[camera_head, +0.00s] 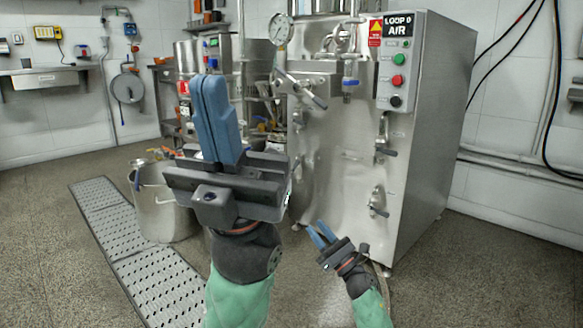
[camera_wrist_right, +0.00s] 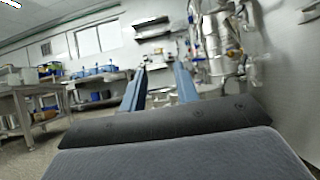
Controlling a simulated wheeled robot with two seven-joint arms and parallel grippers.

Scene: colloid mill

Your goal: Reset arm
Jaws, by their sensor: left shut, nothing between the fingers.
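My left gripper (camera_head: 208,82) stands large and close in the head view, its blue fingers upright and pressed together with nothing between them. It covers part of the view behind it. My right gripper (camera_head: 317,229) is lower and further right, in front of the steel machine (camera_head: 345,165). Its two blue fingers are apart and empty. The right wrist view also shows the right gripper (camera_wrist_right: 160,66) with a clear gap between its fingers. I cannot tell whether the right gripper touches the machine.
The machine has a control panel (camera_head: 398,62), a pressure gauge (camera_head: 281,29) and protruding valve handles (camera_head: 379,208). A steel pot (camera_head: 158,210) stands on the floor beside a perforated drain grate (camera_head: 135,250). A wall shelf (camera_head: 42,72) is at left. The right wrist view shows tables (camera_wrist_right: 25,95).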

